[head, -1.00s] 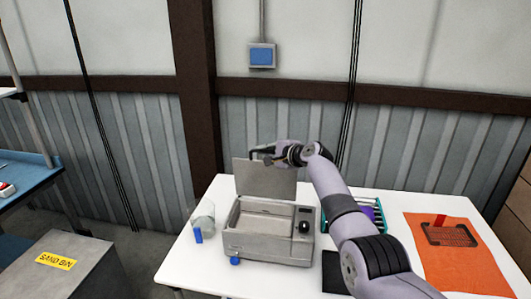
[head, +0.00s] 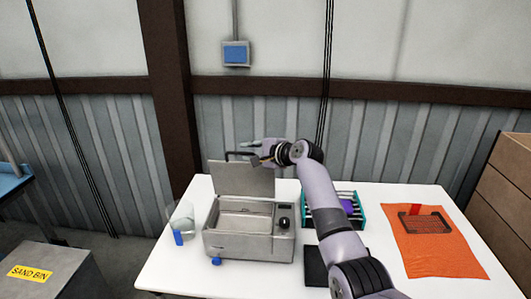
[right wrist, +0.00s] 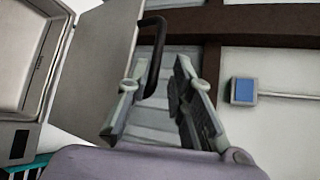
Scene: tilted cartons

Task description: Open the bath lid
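The bath is a grey metal box (head: 222,243) with an open, empty-looking basin, standing on the white table. Its flat grey lid (head: 238,180) stands raised, close to upright, at the back edge. A dark bar handle (head: 238,154) is at the lid's top; it also shows in the right wrist view (right wrist: 154,60). My right gripper (head: 256,152) is at the top of the lid by the handle. In the right wrist view its fingers (right wrist: 155,100) are apart, with the handle's end near the gap; whether they touch it cannot be told. My left gripper is not in view.
A glass beaker (head: 181,218) with a blue item stands left of the bath. A teal rack (head: 308,220) and a black pad (head: 315,266) are to its right. An orange mat (head: 440,255) holds a dark basket. A sand bin (head: 50,275) stands at lower left.

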